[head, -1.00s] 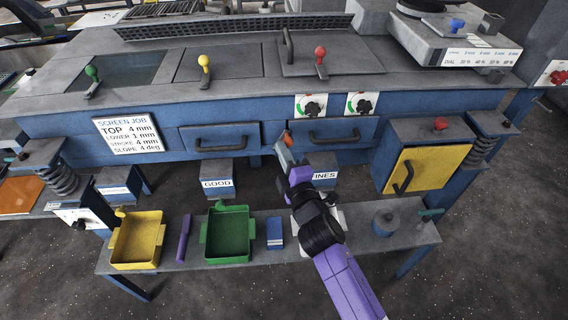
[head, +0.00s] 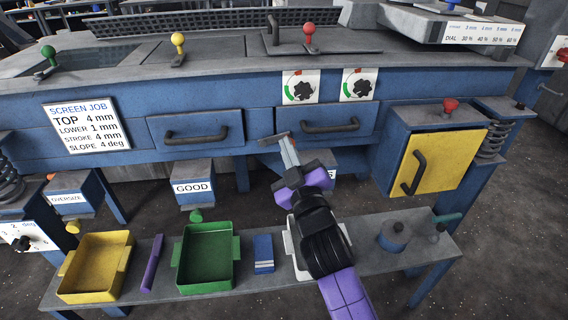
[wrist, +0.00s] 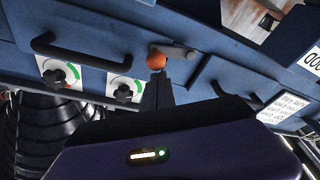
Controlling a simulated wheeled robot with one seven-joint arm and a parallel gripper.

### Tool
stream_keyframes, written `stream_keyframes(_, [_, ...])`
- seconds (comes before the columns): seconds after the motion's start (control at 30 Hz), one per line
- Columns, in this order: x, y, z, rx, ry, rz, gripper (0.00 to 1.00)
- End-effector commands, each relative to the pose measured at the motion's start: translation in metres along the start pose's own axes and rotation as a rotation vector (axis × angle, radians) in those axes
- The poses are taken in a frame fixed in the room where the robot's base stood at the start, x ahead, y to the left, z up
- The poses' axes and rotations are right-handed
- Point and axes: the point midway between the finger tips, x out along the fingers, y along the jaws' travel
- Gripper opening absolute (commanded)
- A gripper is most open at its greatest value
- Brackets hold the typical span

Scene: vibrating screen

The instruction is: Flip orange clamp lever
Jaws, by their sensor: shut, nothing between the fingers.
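The orange clamp lever is a grey bar with an orange ball knob (wrist: 156,61), mounted between the two drawers of the blue machine. In the wrist view the bar runs right from the knob to its pivot. In the head view part of the grey bar (head: 271,139) shows just left of my fingertips, and the knob is hidden. My gripper (head: 286,142) is shut and empty, its fingers pointing at the lever. In the wrist view the fingertips (wrist: 157,78) are right below the knob; I cannot tell whether they touch it.
Drawer handles (head: 197,133) and (head: 330,126) flank the lever, with two dials (head: 302,89) above the right drawer. Below is a bench (head: 348,278) with a yellow tray (head: 126,262), a green tray (head: 179,262) and small items. A yellow door (head: 444,164) is at right.

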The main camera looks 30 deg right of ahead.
Motion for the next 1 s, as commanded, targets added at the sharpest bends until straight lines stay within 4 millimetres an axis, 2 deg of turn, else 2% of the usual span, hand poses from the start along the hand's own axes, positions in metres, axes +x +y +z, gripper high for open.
stream_keyframes(0.03, [-0.0016, -0.0036, 0.0064, 0.029, 0.002, 0.009, 0.0])
stream_keyframes(0.2, [-0.0025, -0.0033, 0.0097, 0.12, 0.001, 0.03, 0.0])
stream_keyframes(1.0, [-0.0032, -0.0021, 0.0131, 0.112, -0.001, 0.028, 0.0])
